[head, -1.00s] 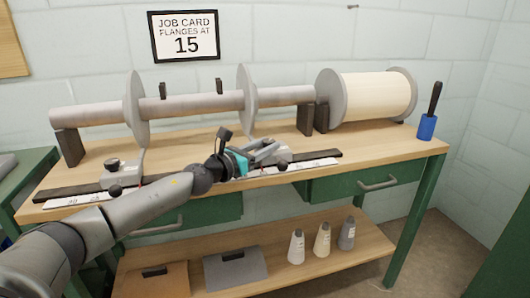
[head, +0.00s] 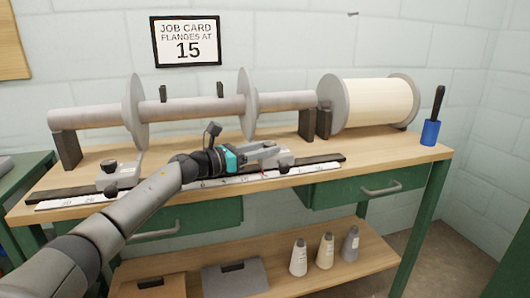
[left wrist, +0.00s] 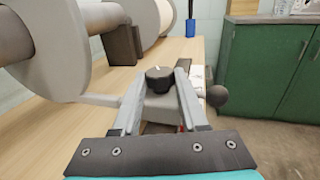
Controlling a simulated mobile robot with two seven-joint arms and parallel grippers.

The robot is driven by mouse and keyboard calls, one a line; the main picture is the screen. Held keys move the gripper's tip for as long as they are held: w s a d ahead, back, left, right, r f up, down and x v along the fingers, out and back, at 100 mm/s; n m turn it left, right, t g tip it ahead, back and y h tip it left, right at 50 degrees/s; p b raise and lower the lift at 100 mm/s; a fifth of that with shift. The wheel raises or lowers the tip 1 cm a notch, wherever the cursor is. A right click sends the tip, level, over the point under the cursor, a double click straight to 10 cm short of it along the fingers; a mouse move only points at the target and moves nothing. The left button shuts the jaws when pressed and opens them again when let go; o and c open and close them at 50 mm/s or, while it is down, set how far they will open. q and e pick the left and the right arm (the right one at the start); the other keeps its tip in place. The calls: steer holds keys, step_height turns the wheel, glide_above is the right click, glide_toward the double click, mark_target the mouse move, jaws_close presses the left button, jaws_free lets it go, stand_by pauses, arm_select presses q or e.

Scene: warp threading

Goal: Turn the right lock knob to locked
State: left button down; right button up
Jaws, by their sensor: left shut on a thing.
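The right lock knob (left wrist: 159,79) is a black round knob with a white mark, on top of the grey right slider block. My left gripper (left wrist: 158,76) has its two grey fingers on either side of the knob, shut on it. In the head view my left gripper (head: 276,150) reaches from the left along the rail to the right slider (head: 287,158) and hides the knob. The white mark points up and slightly left in the wrist view. My right gripper is not in view.
A dark ball handle (left wrist: 217,96) sticks out beside the right slider. The left slider (head: 112,176) stands along the scale strip (head: 190,188). The beam with two flanges (head: 246,104) lies just behind. A cream spool (head: 372,102) and blue cup (head: 429,132) stand to the right.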

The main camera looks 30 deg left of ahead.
arm_select(q)
steer(key=shift+w+a+m+g+h+b, duration=0.1)
steer(key=shift+m+g+h+b, duration=0.2)
steer(key=shift+m+g+h, duration=0.7)
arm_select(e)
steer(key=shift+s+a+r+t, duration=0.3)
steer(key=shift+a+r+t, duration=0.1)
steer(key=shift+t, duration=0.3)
arm_select(q)
steer(key=shift+a+m+g+h, duration=0.1)
steer(key=shift+m+g+h, duration=0.85)
steer(key=shift+h, duration=0.75)
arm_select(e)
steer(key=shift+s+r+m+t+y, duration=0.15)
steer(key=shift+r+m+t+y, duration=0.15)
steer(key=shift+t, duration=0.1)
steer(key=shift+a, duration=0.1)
arm_select(q)
steer(key=shift+c, duration=2.2)
jaws_free()
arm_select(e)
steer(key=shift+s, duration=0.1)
arm_select(q)
steer(key=shift+r, duration=0.15)
